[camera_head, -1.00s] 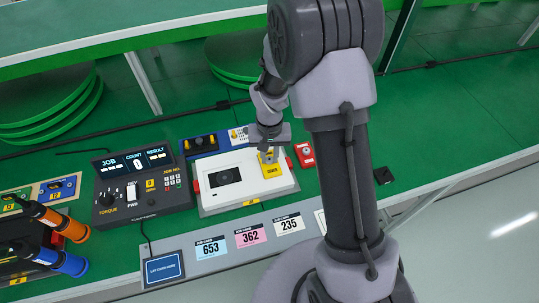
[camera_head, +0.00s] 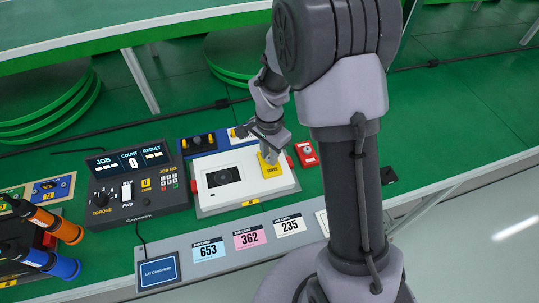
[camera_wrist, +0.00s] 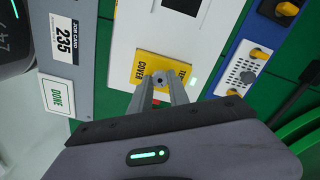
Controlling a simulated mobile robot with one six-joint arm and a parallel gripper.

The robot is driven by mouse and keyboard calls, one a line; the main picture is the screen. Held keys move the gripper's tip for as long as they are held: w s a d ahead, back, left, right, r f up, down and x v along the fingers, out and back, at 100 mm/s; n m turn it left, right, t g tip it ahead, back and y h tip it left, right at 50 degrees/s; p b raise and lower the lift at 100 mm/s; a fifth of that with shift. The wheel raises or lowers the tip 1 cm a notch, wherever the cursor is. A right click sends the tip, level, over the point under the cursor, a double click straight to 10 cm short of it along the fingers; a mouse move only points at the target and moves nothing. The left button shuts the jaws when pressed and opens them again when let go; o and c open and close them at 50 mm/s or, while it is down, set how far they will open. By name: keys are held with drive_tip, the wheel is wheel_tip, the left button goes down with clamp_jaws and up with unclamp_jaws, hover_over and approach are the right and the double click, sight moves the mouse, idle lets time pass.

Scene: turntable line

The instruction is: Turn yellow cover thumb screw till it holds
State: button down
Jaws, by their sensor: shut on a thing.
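The yellow cover (camera_head: 270,166) lies on the right part of a white unit (camera_head: 215,197), and it also shows in the wrist view (camera_wrist: 147,66). Its small grey thumb screw (camera_wrist: 160,77) sits between my fingertips in the wrist view. My gripper (camera_wrist: 161,82) is shut on the thumb screw from above. In the head view my gripper (camera_head: 268,150) is over the yellow cover and hides the screw. How far the screw is turned cannot be seen.
A dark job controller (camera_head: 139,190) with a lit display stands left of the white unit. Job cards, among them a pink one (camera_head: 250,237), lie in front. A red box (camera_head: 306,153) is right of the unit. A blue tray (camera_head: 199,144) lies behind it.

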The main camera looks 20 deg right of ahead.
drive_tip(key=shift+m, duration=0.7)
drive_tip(key=c, duration=1.2)
unclamp_jaws()
drive_tip(key=shift+c, duration=0.2)
drive_tip(key=shift+r, duration=0.1)
wheel_tip(320, 180, up, 17)
drive_tip(key=p, duration=0.6)
drive_tip(key=shift+r, duration=0.15)
